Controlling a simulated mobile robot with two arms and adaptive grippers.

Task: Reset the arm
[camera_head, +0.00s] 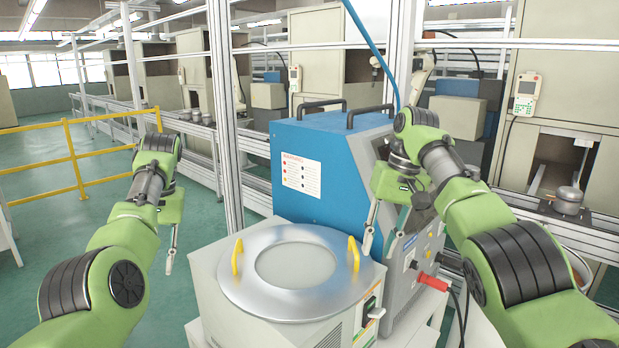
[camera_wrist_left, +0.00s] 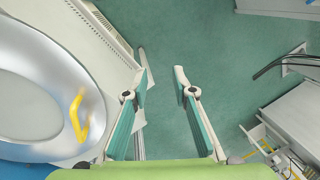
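My left arm comes in from the left in the head view, and its gripper (camera_head: 171,252) hangs down left of the white machine. In the left wrist view my left gripper (camera_wrist_left: 161,76) has its two fingers apart, with nothing between them but green floor. My right arm comes in from the right. My right gripper (camera_head: 368,240) points down beside the right yellow handle of the round lid, in front of the blue machine. Its fingers are seen edge-on, so their opening cannot be told. I see no object held in it.
The white machine (camera_head: 210,300) bears a round silver lid (camera_head: 240,290) with yellow handles. A blue machine (camera_head: 330,190) stands behind it, with a red plug (camera_head: 432,282) at its front. Yellow railing (camera_head: 72,150) and open green floor (camera_head: 40,215) lie left.

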